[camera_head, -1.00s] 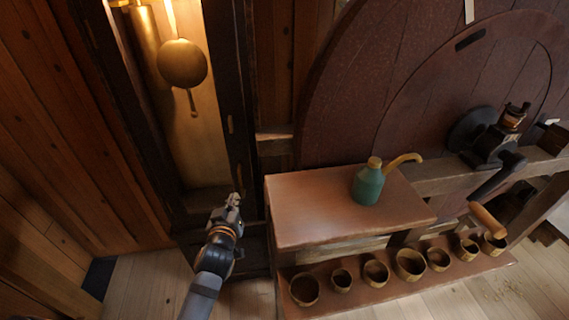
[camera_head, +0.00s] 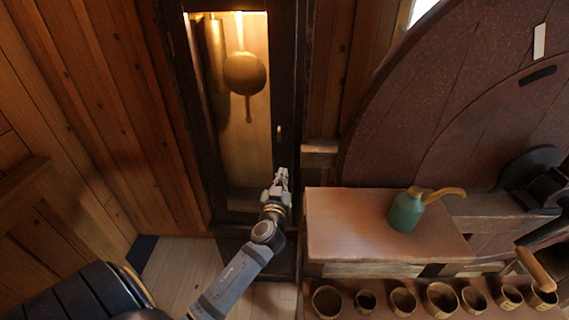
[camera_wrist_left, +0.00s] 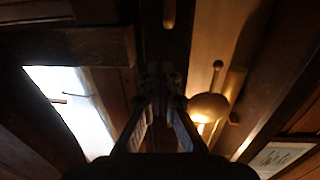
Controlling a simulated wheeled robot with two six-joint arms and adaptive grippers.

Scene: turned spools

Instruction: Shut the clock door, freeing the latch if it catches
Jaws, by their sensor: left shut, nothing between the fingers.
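The tall dark clock case (camera_head: 198,95) stands upright against the plank wall. Its brass pendulum (camera_head: 244,74) hangs in the lit interior, and it also shows in the left wrist view (camera_wrist_left: 207,107). The dark right-hand stile of the clock door (camera_head: 285,70) carries a small brass handle (camera_head: 279,133). I cannot tell whether a gap is left at the door's edge, and I cannot make out a latch. My left gripper (camera_head: 281,178) is shut and empty, just below the handle, in front of the stile. In the left wrist view its fingertips (camera_wrist_left: 160,72) point at the stile. My right gripper is not in view.
A wooden bench (camera_head: 350,225) with a green oil can (camera_head: 406,210) stands close right of my left gripper. Below it a shelf holds several wooden cups (camera_head: 402,300). A large dark red wheel (camera_head: 400,120) rises behind. Floor is bare at the clock's left foot (camera_head: 185,265).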

